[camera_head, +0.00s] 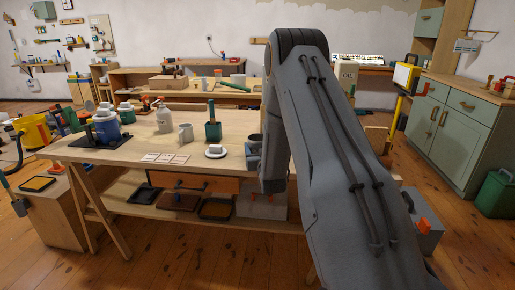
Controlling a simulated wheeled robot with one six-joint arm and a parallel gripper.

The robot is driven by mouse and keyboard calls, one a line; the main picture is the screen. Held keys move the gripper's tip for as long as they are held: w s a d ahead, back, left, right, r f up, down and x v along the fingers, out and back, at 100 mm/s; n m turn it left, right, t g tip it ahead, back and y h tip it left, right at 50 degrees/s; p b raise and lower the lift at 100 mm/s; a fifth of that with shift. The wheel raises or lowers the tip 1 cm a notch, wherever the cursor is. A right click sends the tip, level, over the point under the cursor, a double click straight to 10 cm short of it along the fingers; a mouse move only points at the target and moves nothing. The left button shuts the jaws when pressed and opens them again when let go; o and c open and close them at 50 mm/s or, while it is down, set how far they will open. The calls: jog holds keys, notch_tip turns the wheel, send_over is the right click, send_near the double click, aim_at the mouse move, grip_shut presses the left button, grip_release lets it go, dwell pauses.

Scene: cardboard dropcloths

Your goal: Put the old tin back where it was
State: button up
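A dark, round, tin-like thing (255,138) shows at the left edge of my arm, over the right part of the workbench (220,120). I cannot tell if it is the old tin, or if it is held or standing. My gripper (253,154) is just below it, small and partly hidden by my arm; its fingers cannot be made out. A blue tin (105,130) with a pale top stands on a dark mat at the bench's left.
A green container (213,130), a white round piece (215,151), a pale cup (186,132), a spray bottle (164,118) and flat cards (166,157) are on the bench. A green cabinet (452,130) stands right. My arm hides the bench's right end.

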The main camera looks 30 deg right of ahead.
jog(key=o, duration=1.3)
jog(key=shift+f, duration=0.15)
jog(key=shift+c, duration=0.2)
jog(key=shift+s, duration=0.15)
jog(key=v, duration=1.1)
jog(key=shift+s+a+r, duration=0.2)
jog(key=shift+s+r, duration=0.05)
jog(key=s+a+r+g+y, duration=0.15)
jog(key=s+a+g, duration=0.4)
jog(key=s, duration=0.55)
jog(key=s+a+r+g+y, duration=0.15)
jog(key=s+a+g, duration=0.35)
jog(key=s, duration=0.7)
jog(key=s+a+r+g+y, duration=0.1)
jog(key=s+a+g+y, duration=0.15)
jog(key=s+g, duration=0.65)
jog(key=s+a+r+n+t+p, duration=0.2)
jog(key=a+r+n+p, duration=0.1)
jog(key=a+p, duration=0.4)
jog(key=shift+a+r, duration=0.35)
jog(key=shift+r, duration=0.45)
